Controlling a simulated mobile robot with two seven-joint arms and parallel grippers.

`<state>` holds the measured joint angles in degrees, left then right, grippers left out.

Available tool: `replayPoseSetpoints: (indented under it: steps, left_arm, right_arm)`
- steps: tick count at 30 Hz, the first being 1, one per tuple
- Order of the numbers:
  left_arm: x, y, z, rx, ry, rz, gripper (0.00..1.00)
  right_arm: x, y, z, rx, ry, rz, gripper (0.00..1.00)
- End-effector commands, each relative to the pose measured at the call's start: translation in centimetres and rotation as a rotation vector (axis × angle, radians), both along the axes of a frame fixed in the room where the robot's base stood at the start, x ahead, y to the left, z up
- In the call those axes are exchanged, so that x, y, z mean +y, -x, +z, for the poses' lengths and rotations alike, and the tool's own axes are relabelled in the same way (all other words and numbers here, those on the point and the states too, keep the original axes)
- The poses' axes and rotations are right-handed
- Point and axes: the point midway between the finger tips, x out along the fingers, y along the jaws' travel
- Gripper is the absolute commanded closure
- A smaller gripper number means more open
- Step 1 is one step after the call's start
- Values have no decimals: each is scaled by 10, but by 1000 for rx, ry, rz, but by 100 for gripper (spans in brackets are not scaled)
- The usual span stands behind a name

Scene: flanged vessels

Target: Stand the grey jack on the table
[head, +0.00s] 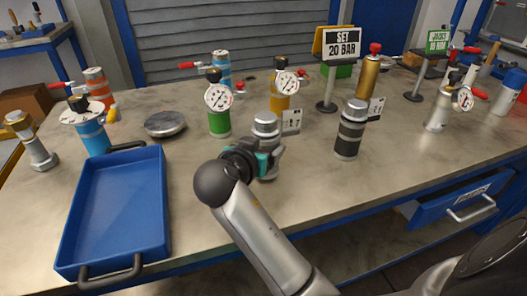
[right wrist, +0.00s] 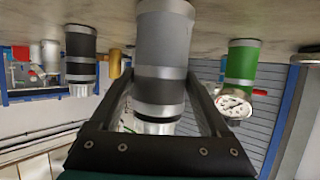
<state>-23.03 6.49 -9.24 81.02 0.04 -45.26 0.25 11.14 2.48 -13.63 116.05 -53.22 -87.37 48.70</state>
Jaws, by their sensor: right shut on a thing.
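The grey jack (head: 266,126) is upright at the middle of the table (head: 215,190). It has a grey body with lighter bands and a pale metal top. My right gripper (head: 265,161) is shut around its body from the front left. In the right wrist view, which is upside down, the grey jack (right wrist: 161,60) sits between the two fingers (right wrist: 160,105). Its base end runs out of that picture, so I cannot tell whether it touches the table. My left gripper is not in view.
A black jack (head: 350,130) stands to the right, and a green gauged jack (head: 219,122) to the left. A number card (head: 291,121) is close behind the grey jack. An empty blue tray (head: 115,205) lies at left. The front right of the table is clear.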

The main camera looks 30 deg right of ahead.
Motion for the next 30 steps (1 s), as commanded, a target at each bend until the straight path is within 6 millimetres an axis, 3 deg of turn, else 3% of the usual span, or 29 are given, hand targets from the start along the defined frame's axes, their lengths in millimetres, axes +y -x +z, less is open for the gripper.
replayPoseSetpoints:
  steps: [16,17,22,30]
  left_arm:
    - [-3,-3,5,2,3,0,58]
    - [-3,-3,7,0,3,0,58]
    - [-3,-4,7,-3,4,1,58]
    - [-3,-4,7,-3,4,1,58]
  right_arm:
    - [-1,0,-6,-6,3,-1,100]
    - [0,0,-8,1,1,-1,18]
    - [0,0,-8,0,0,-1,0]
    - [0,0,-6,0,1,-1,0]
